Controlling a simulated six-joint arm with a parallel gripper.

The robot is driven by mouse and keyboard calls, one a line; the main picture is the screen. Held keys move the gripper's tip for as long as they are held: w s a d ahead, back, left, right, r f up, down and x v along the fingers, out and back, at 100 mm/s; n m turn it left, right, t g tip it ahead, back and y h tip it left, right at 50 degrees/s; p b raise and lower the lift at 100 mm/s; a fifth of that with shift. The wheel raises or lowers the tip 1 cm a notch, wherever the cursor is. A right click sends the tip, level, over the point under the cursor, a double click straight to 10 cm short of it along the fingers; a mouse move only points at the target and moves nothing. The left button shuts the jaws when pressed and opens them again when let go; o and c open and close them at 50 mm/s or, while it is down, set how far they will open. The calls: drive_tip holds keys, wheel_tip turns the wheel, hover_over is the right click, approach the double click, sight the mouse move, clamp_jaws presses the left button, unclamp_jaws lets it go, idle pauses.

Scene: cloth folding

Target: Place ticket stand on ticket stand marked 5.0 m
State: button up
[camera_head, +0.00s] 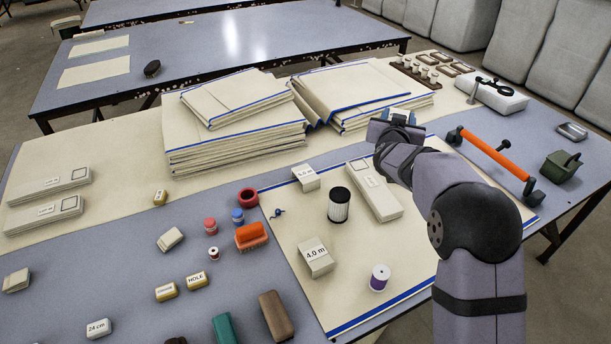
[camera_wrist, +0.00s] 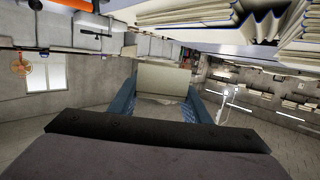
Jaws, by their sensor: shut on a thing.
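My gripper (camera_wrist: 162,100) shows two blue fingers in the wrist view, shut on a pale beige block (camera_wrist: 161,78), which looks like a ticket stand; no marking on it is readable. In the head view my gripper (camera_head: 397,117) is raised over the table, right of the folded cloth stacks, and the held block cannot be made out. A ticket stand (camera_head: 306,178) with a label that seems to read 5.0 m sits on the cream cloth, left of and nearer than my gripper. Another ticket stand marked 4.0 m (camera_head: 317,257) lies nearer on the same cloth.
A black-and-white cylinder (camera_head: 339,205) stands beside the 5.0 m stand, and a long pale box (camera_head: 374,190) lies right of it. Folded cloth stacks (camera_head: 235,140) rise behind. An orange-handled tool (camera_head: 496,155) lies at right.

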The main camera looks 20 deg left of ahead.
drive_tip(key=s+a+f+m+h+b, duration=0.1)
drive_tip(key=s+a+f+b, duration=0.15)
drive_tip(key=a, duration=0.75)
drive_tip(key=b, duration=0.2)
hover_over(306, 173)
wheel_tip(306, 173, down, 2)
drive_tip(key=shift+n+y, duration=0.4)
drive_tip(key=shift+w+f+b, duration=0.1)
drive_tip(key=shift+f+b, duration=0.85)
drive_tip(key=shift+f, duration=4.2)
drive_tip(key=shift+f, duration=0.55)
drive_tip(key=o, duration=1)
